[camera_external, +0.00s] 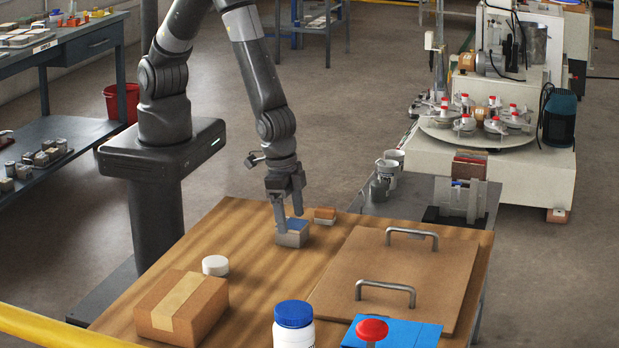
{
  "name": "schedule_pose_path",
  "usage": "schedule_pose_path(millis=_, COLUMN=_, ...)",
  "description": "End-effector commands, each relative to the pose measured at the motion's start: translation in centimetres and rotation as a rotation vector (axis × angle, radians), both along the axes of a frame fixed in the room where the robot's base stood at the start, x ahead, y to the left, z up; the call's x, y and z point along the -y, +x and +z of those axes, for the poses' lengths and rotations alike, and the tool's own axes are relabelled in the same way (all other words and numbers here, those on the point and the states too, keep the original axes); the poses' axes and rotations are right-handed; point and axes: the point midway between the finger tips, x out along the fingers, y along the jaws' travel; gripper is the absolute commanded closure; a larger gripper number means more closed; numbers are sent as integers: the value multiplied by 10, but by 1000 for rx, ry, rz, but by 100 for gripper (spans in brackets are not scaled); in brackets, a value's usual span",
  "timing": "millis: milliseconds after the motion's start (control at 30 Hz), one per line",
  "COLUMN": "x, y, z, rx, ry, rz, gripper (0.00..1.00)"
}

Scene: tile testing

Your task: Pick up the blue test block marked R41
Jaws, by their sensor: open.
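A small block with a blue top and grey sides (293,238) sits on the wooden table (262,273), towards its far edge. I cannot read any marking on it at this size. My gripper (289,224) points down at the block from above. Its fingers are apart, one at the block's left side and one over or behind its top. I cannot tell whether either finger touches the block. Part of the block's top and left side is hidden by the fingers.
A small orange-brown block (325,213) stands close behind to the right. A board with two metal handles (400,275) covers the table's right side. A white round lid (215,265), taped carton (182,307), blue-capped jar (293,325) and red knob (371,330) stand nearer the camera.

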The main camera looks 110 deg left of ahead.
Motion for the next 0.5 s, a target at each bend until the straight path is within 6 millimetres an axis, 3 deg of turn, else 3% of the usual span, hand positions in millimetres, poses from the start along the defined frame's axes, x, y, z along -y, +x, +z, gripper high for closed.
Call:
schedule_pose_path(millis=200, x=1, y=5, z=-26, rx=-1, ry=1, rz=0, gripper=20)
schedule_pose_path(millis=500, x=1, y=6, z=-31, rx=1, ry=0, rz=0, gripper=20)
